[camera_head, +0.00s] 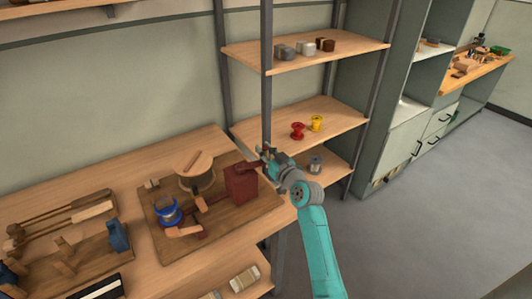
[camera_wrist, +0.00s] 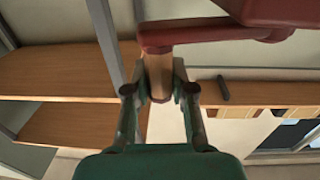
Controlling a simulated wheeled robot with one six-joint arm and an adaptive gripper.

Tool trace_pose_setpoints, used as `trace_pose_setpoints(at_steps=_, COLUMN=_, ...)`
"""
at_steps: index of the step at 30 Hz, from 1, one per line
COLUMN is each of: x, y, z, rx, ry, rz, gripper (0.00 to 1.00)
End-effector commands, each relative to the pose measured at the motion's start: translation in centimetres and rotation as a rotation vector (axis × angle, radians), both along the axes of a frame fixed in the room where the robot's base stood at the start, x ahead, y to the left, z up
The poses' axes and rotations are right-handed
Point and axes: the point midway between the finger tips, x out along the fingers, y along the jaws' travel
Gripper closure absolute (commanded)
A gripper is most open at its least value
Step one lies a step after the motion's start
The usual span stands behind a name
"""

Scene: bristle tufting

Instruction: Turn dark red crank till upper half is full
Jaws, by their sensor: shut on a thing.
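The dark red crank arm (camera_wrist: 215,35) crosses the top of the wrist view, with a wooden handle (camera_wrist: 158,75) at its end. My gripper (camera_wrist: 159,92) is shut on this handle, one finger on each side. In the head view my gripper (camera_head: 266,160) is at the right side of the dark red box (camera_head: 241,184), at about the height of its top. The crank is mostly hidden behind my gripper there. A round wooden piece (camera_head: 196,170) stands on the board left of the box. Its filling is too small to make out.
The board (camera_head: 225,228) also bears a blue spool (camera_head: 168,213) and a dark red lever with a wooden grip (camera_head: 184,232). Wooden tools (camera_head: 65,215) lie to the left. A shelf unit with red (camera_head: 297,131) and yellow spools (camera_head: 316,123) stands behind my arm.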

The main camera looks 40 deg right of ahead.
Motion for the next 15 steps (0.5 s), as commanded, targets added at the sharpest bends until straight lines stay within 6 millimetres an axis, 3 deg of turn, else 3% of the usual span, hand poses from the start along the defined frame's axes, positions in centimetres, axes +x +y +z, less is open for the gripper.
trace_pose_setpoints(at_steps=15, x=2.7, y=-0.6, z=0.0, rx=0.001, ry=0.001, rz=0.289, gripper=1.0)
